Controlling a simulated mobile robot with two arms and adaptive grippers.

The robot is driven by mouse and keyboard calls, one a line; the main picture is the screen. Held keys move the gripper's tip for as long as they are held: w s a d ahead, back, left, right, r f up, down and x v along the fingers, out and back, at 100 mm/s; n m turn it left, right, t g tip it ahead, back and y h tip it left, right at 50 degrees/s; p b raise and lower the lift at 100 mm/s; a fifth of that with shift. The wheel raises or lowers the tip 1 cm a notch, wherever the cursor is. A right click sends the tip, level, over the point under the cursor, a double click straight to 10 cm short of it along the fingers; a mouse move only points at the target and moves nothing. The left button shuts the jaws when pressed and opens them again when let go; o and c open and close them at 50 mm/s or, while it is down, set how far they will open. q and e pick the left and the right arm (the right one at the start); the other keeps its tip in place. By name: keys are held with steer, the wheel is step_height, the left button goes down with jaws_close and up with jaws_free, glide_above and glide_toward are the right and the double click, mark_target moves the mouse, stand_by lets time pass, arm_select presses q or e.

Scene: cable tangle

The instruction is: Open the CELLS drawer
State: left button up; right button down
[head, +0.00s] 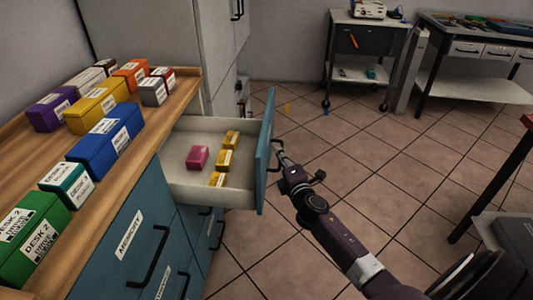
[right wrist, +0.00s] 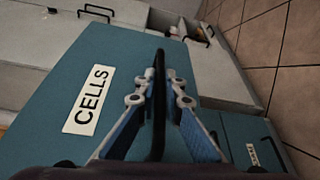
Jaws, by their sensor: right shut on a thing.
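The CELLS drawer (head: 184,188) stands pulled out of the teal cabinet in the head view, with its inside exposed. A pink box (head: 198,158) and several small yellow boxes (head: 227,160) lie in it. In the right wrist view its teal front (right wrist: 115,60) bears a white CELLS label (right wrist: 90,99). My right gripper (head: 282,160) is at the outer side of this front. In the right wrist view its fingers (right wrist: 159,88) are closed around the dark bar handle (right wrist: 157,125). My left gripper is not in view.
Labelled boxes, among them a blue one (head: 105,140) and a green one (head: 35,235), stand on the wooden counter (head: 130,168). Tiled floor (head: 400,170) is clear to the right. A wheeled cart (head: 355,75) stands at the back.

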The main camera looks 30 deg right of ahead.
steer(key=s+d, duration=0.4)
steer(key=d, duration=0.1)
steer(key=shift+s+d, duration=0.2)
steer(key=shift+d, duration=0.2)
steer(key=shift+f, duration=0.1)
steer(key=c, duration=2)
jaws_free()
steer(key=shift+c, duration=0.2)
steer(key=v, duration=1.2)
